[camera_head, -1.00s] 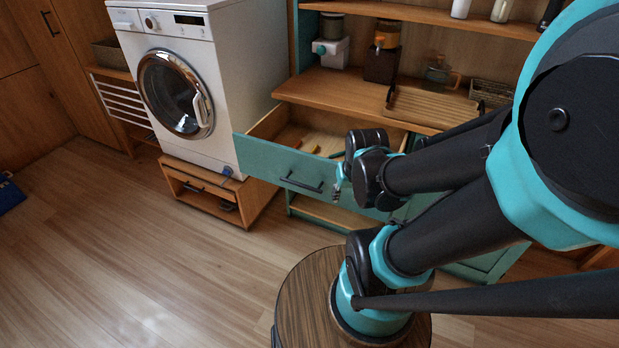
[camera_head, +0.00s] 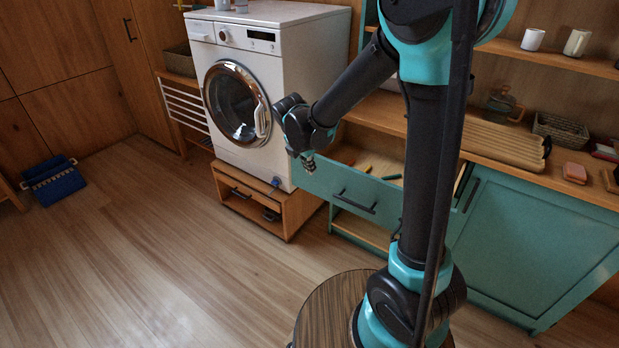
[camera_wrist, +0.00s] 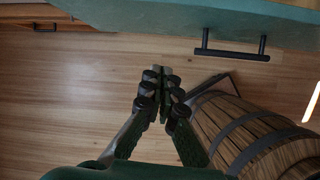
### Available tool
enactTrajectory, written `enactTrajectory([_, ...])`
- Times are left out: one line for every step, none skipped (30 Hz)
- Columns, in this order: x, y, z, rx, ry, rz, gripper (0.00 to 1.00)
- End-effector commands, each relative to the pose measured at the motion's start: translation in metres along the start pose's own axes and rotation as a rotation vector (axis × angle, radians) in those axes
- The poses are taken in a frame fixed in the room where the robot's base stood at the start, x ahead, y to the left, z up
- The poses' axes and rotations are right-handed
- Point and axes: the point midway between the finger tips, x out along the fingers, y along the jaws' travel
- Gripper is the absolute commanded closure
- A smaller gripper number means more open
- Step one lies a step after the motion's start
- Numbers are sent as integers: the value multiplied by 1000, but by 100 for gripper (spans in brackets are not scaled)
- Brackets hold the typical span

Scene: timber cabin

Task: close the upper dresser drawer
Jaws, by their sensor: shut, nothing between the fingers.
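The upper dresser drawer (camera_head: 335,188) stands pulled out from the teal dresser (camera_head: 530,240). Its teal front carries a black bar handle (camera_head: 354,202), and a few small coloured items lie inside. My gripper (camera_head: 309,168) is shut and empty. In the head view it appears at the left end of the drawer front; whether it touches is unclear. In the wrist view my fingertips (camera_wrist: 160,75) are together over the floor. The drawer front (camera_wrist: 190,14) runs along the top there, with its handle (camera_wrist: 232,50) to the right of the fingertips, apart from them.
A washing machine (camera_head: 283,75) stands on a low wooden stand (camera_head: 270,208) left of the drawer. Shelves above the dresser hold two cups, and a slatted board (camera_head: 503,143) lies on the counter. A blue crate (camera_head: 53,182) is far left. The floor at left is clear.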

Motion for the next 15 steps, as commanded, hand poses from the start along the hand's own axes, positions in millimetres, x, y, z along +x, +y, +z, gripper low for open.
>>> enactTrajectory([0, 8, -3, -59, -6, -3, 100])
enactTrajectory([1, 11, -4, -87, -9, -5, 100])
enactTrajectory([1, 14, -6, -114, -12, -7, 100])
enactTrajectory([1, 16, -6, -130, -13, -7, 100])
enactTrajectory([2, 17, -7, -139, -14, -8, 100])
enactTrajectory([4, 18, -7, -146, -14, -8, 100])
enactTrajectory([6, 18, -7, -148, -15, -9, 100])
enactTrajectory([8, 18, -7, -148, -15, -9, 100])
enactTrajectory([12, 17, -7, -147, -14, -9, 100])
enactTrajectory([16, 17, -6, -146, -14, -9, 100])
enactTrajectory([20, 17, -6, -146, -14, -9, 100])
enactTrajectory([26, 17, -6, -145, -14, -9, 100])
enactTrajectory([31, 17, -6, -144, -14, -9, 100])
enactTrajectory([36, 17, -6, -144, -14, -9, 100])
enactTrajectory([43, 17, -6, -144, -14, -8, 100])
